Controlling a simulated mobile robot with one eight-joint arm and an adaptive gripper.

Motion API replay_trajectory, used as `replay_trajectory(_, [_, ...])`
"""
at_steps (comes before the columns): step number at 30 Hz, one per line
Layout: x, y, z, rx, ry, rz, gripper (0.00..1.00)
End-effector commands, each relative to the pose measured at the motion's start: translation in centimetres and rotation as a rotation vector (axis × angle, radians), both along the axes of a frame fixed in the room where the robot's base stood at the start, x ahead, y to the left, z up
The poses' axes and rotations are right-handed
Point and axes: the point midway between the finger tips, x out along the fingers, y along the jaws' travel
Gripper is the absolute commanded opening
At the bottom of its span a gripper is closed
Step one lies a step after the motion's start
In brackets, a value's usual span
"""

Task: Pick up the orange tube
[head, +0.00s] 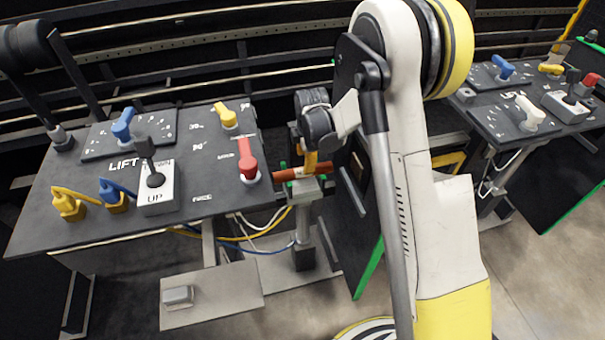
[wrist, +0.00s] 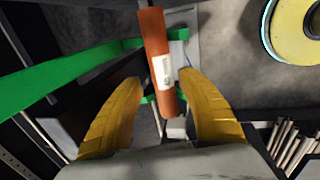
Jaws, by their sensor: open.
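The orange tube (wrist: 157,62) shows in the wrist view as a long orange cylinder with a white label, upright in the picture and slightly tilted. Its lower end lies between the two yellow fingers of my gripper (wrist: 164,100). The fingers are spread, with a gap on both sides of the tube. In the head view the tube (head: 287,174) lies roughly level at a grey post, right of the left control panel. My gripper (head: 310,162) is right above it there, and partly hides it. I cannot tell whether a finger touches the tube.
A dark control panel (head: 100,210) with coloured levers stands left of the post (head: 303,225). A red lever (head: 247,160) is near the tube. A green-edged dark panel (head: 368,268) stands close on the right. Another control panel (head: 490,120) is further right. Cables hang below.

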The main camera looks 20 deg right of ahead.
Motion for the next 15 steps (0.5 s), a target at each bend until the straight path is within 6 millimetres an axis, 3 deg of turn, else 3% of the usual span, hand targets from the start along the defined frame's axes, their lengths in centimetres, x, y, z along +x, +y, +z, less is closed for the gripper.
replay_trajectory(1, [0.2, 0.0, -1.2, 0.0, 0.0, 0.0, 0.46])
replay_trajectory(8, [0.5, 0.0, -3.1, 0.0, 0.0, -0.001, 0.46])
replay_trajectory(15, [1.0, 0.1, -6.8, 0.0, -0.001, -0.002, 0.46])
